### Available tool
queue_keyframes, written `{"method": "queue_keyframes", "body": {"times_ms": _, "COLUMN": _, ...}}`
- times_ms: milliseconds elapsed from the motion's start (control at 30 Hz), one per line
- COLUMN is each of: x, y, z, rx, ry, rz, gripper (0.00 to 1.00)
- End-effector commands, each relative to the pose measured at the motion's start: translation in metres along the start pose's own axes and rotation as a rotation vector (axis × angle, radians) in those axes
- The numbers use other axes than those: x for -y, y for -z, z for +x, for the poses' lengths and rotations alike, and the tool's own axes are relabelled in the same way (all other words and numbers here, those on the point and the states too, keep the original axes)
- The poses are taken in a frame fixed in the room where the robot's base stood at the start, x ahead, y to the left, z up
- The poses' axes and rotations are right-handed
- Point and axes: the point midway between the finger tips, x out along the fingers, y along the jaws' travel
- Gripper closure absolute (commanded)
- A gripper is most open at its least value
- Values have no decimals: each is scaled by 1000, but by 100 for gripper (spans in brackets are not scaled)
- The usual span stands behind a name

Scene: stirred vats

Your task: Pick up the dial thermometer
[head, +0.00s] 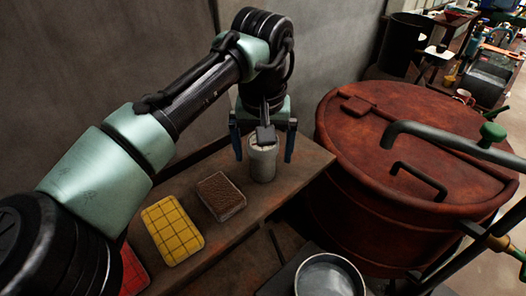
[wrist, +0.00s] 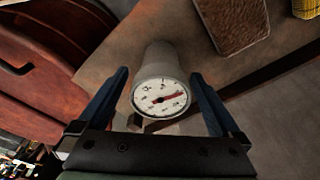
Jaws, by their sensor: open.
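The dial thermometer (wrist: 160,97) shows in the wrist view with a white round face, dark marks and a red needle, on a grey cylindrical body. In the head view its grey body (head: 262,163) stands upright on the wooden shelf (head: 291,172), its top partly covered by my gripper. My gripper (head: 262,157) points down over it, one blue finger on each side. In the wrist view the two fingers of my gripper (wrist: 161,100) are spread with the thermometer between them, a gap showing on both sides.
A brown block (head: 221,196), a yellow gridded block (head: 172,230) and a red one (head: 133,270) lie left of the thermometer. A large red-brown lidded vat (head: 420,130) with handle and pipes stands close to the right. A metal pot (head: 328,276) is below in front.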

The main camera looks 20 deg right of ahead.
Motion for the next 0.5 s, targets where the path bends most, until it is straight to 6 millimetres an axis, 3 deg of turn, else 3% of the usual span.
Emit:
{"method": "queue_keyframes", "body": {"times_ms": 300, "x": 0, "y": 0, "z": 6, "rx": -1, "ry": -1, "rz": 0, "gripper": 2}}
{"method": "queue_keyframes", "body": {"times_ms": 500, "x": 0, "y": 0, "z": 6, "rx": 0, "ry": -1, "rz": 0, "gripper": 38}}
